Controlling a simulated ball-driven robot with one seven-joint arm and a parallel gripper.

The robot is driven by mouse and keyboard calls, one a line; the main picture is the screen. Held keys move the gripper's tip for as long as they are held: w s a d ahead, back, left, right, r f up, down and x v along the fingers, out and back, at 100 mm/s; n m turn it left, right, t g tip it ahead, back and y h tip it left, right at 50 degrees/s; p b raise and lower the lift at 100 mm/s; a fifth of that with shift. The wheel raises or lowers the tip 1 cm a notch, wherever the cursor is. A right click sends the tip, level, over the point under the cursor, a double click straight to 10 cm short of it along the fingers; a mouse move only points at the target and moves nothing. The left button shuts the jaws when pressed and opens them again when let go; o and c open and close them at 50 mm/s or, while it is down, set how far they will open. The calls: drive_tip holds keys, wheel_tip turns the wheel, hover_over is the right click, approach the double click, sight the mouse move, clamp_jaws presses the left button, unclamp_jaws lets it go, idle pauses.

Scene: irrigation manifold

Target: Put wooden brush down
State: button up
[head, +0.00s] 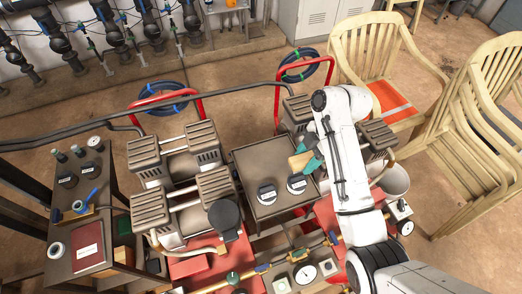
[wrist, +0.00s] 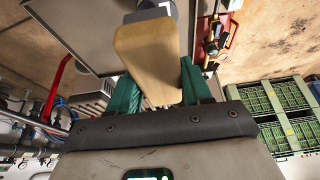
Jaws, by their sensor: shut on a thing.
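The wooden brush (head: 299,161) is a pale wooden block between the green fingers of my gripper (head: 309,163). It is over the right part of a grey flat-topped stand (head: 253,165) in the head view. In the wrist view the wooden brush (wrist: 148,58) fills the space between the green fingers of my gripper (wrist: 160,82), with a grey part at its far end. My gripper is shut on it. I cannot tell whether the brush touches the stand top. My white arm hides the area to the right of the gripper.
Ribbed grey motor units (head: 175,155) flank the stand. A bench (head: 92,225) holds a red book at left. Wooden chairs (head: 375,65) stand at right.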

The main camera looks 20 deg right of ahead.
drive_tip(key=shift+w+f, duration=0.1)
drive_tip(key=shift+w, duration=0.25)
drive_tip(key=w+a+f+b, duration=0.4)
drive_tip(key=w+a+b, duration=0.1)
drive_tip(key=w+b, duration=0.35)
hover_over(260, 163)
drive_tip(key=d, duration=0.2)
drive_tip(key=f, duration=0.5)
drive_tip(key=shift+s+b, duration=0.2)
drive_tip(key=shift+b, duration=0.15)
drive_tip(key=shift+w+a+f, duration=0.25)
drive_tip(key=shift+f, duration=1.6)
drive_tip(key=shift+f, duration=0.15)
drive_tip(key=o, duration=1)
